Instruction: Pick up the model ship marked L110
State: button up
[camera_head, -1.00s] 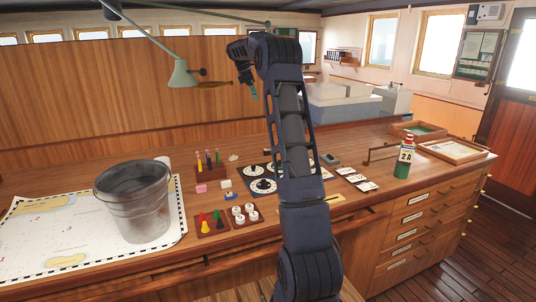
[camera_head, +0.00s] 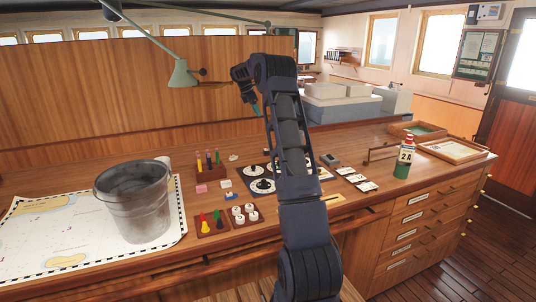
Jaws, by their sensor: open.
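No marking L110 can be read at this size. A small blue-and-white piece (camera_head: 230,196) that may be a model ship lies on the desk, right of the bucket. A white piece (camera_head: 226,184) lies just behind it, and a pale small piece (camera_head: 233,157) lies farther back. My gripper (camera_head: 256,108) hangs from the bent arm, pointing down, in the air above the back of the desk. It is open and empty, apart from all these pieces. My arm hides part of the desk's middle.
A metal bucket (camera_head: 136,203) stands on the chart (camera_head: 35,240) at left. A rack of coloured tubes (camera_head: 210,173), a tray of coloured cones (camera_head: 211,226) and white round pieces (camera_head: 245,213) stand nearby. A green bottle (camera_head: 403,160) stands at right. A lamp (camera_head: 182,74) hangs at back left.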

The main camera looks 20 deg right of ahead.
send_near(265, 150)
jog(key=x, duration=0.2)
jog(key=w+x, duration=0.1)
jog(key=x, duration=0.2)
jog(key=shift+w+f, duration=0.1)
jog(key=shift+f, duration=0.1)
jog(key=shift+x, duration=2.55)
jog(key=shift+d+r, duration=0.1)
jog(key=shift+d, duration=0.05)
jog(key=c, duration=1)
